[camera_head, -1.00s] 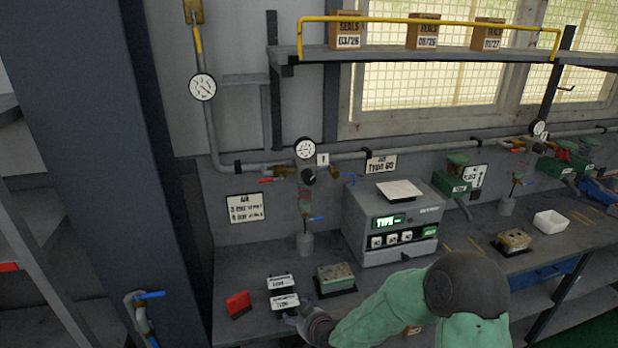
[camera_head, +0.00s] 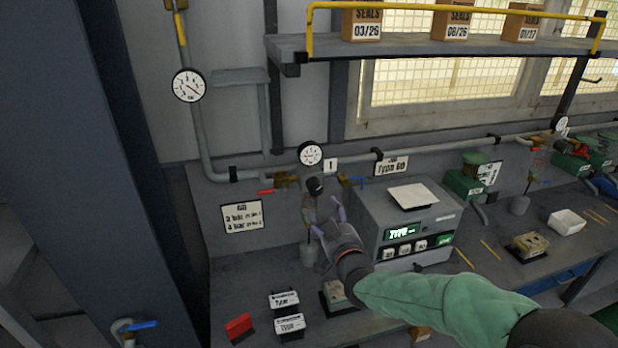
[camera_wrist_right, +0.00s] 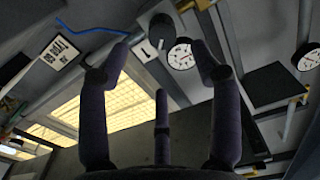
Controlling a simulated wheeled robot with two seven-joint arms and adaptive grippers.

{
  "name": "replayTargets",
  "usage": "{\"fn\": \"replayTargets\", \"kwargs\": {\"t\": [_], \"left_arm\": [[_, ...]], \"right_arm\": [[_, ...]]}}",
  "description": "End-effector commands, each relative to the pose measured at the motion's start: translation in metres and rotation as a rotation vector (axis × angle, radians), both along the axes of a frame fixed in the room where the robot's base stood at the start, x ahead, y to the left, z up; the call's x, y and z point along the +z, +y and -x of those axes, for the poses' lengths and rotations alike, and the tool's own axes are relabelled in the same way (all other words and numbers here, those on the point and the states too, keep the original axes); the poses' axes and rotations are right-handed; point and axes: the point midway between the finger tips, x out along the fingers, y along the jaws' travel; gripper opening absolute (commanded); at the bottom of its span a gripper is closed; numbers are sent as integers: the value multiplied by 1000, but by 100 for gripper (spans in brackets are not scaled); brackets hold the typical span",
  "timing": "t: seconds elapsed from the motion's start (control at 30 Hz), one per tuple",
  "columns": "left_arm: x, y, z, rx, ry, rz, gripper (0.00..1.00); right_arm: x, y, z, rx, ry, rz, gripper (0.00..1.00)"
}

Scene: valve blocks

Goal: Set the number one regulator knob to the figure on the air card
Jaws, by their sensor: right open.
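The number one regulator knob (camera_head: 314,186) is a black knob on the wall pipe, below a white round gauge (camera_head: 310,154) and beside a plate marked 1 (camera_head: 331,165). The air card (camera_head: 242,216) hangs on the wall to the left. Its lines mention 3 bar and 4 bar; the smaller words are unclear. My right gripper (camera_head: 322,214) is open and empty, just below the knob and apart from it. In the right wrist view the knob (camera_wrist_right: 161,29) and gauge (camera_wrist_right: 181,54) show beyond the spread fingers (camera_wrist_right: 162,80). My left gripper is out of view.
Red (camera_head: 267,191) and blue (camera_head: 354,182) valve handles flank the regulator. A grey test box (camera_head: 375,215) stands close on the right. A larger gauge (camera_head: 188,86) is at the upper left.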

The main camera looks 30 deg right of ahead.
Motion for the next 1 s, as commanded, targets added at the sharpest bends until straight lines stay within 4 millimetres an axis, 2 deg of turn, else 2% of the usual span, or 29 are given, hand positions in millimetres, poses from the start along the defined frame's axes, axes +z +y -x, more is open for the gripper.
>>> {"fn": "replayTargets", "kwargs": {"t": [0.13,0.27,0.7,1.0], "left_arm": [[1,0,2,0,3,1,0],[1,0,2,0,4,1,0],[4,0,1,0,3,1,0],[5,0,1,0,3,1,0]], "right_arm": [[4,-2,-1,-3,-8,4,64],[4,-4,-11,-2,-7,4,64],[3,-19,-75,-2,-8,3,64],[3,-25,-101,-3,-9,3,64]]}}
